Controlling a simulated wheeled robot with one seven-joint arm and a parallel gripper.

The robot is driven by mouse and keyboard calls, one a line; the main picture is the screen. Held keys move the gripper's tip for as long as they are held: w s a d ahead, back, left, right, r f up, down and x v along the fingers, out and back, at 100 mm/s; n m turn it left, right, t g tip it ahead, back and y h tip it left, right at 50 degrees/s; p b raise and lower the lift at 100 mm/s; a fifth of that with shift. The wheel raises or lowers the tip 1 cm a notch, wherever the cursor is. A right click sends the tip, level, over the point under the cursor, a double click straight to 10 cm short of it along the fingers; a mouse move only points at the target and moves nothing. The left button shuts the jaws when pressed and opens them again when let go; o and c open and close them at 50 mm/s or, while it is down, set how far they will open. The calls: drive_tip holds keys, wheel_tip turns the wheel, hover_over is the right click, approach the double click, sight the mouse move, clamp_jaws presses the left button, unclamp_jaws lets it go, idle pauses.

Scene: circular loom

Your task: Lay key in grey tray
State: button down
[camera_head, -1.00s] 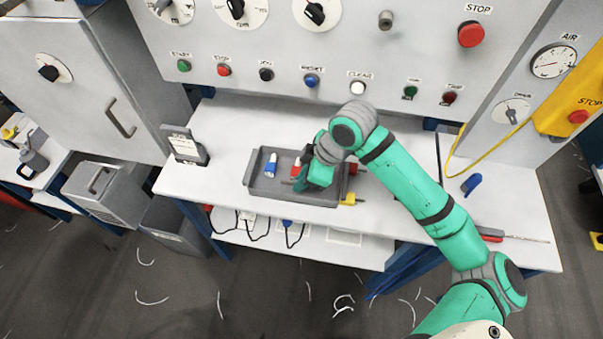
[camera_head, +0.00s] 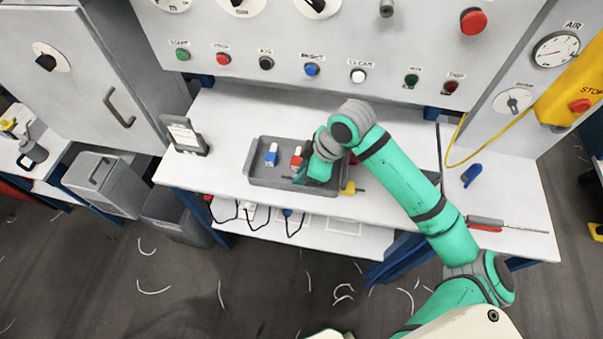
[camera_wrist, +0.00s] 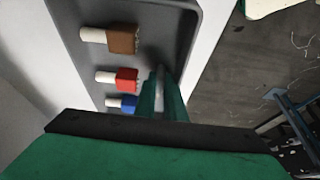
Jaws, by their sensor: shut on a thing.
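The grey tray (camera_head: 262,181) lies on the white bench, and its wall also shows in the wrist view (camera_wrist: 185,12). My gripper (camera_wrist: 161,92) is over the right part of the tray, pointing down. It is shut on a thin grey thing (camera_wrist: 160,72), apparently the key, mostly hidden between the fingers. In the head view my gripper (camera_head: 303,178) hides most of it. I cannot tell whether the key touches the tray floor.
In the tray are a blue-and-white piece (camera_head: 271,156), a red-and-white piece (camera_head: 296,159) and a brown-and-white piece (camera_wrist: 110,39). A yellow piece (camera_head: 348,188) is at the tray's right edge. A sign holder (camera_head: 186,137) stands left; the bench between is clear.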

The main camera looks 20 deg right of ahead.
drive_tip(key=shift+f, duration=0.3)
drive_tip(key=c, duration=1.7)
unclamp_jaws()
drive_tip(key=shift+c, duration=0.2)
drive_tip(key=shift+r, duration=0.1)
drive_tip(key=v, duration=1)
drive_tip(key=shift+d+r, duration=0.15)
drive_tip(key=shift+r, duration=0.1)
drive_tip(key=shift+s, duration=0.1)
